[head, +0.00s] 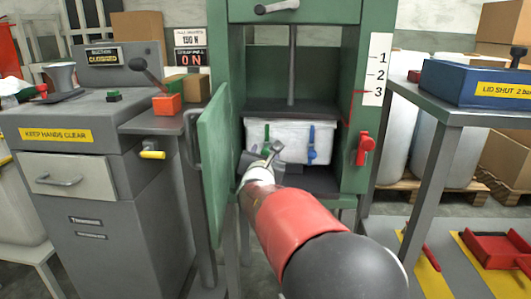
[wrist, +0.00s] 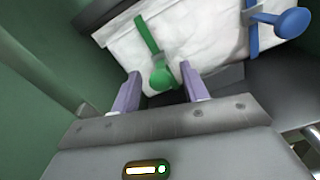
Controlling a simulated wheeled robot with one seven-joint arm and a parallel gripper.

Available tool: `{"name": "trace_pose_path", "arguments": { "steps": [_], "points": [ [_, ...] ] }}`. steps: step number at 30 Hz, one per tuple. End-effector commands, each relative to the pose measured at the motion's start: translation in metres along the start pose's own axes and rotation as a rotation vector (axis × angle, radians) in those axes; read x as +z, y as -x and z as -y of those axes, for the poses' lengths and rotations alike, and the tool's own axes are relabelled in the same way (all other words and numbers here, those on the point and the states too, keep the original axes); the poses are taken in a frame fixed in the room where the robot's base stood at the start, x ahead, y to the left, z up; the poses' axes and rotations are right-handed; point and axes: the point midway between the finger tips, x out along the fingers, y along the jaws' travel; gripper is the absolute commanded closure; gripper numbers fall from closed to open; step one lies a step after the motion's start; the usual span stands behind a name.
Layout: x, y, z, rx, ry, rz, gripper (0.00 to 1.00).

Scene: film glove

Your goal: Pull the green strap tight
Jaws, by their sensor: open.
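The green strap (head: 266,133) hangs on the front of a white bale (head: 290,126) inside a green press. In the wrist view the green strap (wrist: 147,35) ends in a round green knob (wrist: 160,78). My gripper (wrist: 158,86) is open, its two fingers on either side of the knob, with gaps showing on both sides. I cannot tell how deep the knob sits between them. In the head view my gripper (head: 268,150) is in front of the bale's lower left and partly hides it. A blue strap (wrist: 252,35) with a blue knob (wrist: 292,22) is to the right.
The press's open green door (head: 215,165) stands close left of my arm. The press frame (head: 355,110) with a red handle (head: 362,149) is on the right. A grey cabinet (head: 85,140) stands left, and a table with a blue box (head: 475,88) right.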

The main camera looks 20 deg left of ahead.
Motion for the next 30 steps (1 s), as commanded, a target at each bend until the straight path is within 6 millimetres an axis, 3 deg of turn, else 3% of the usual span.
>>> {"name": "trace_pose_path", "arguments": {
  "steps": [9,20,26,30],
  "points": [
    [0.000,-0.004,0.000,0.000,0.000,0.000,0.55],
    [0.000,-0.004,0.000,0.000,-0.001,0.000,1.00],
    [0.000,-0.004,0.001,0.000,-0.001,0.000,1.00],
    [-0.003,0.011,0.001,0.001,-0.005,0.001,1.00]
  ]
}}
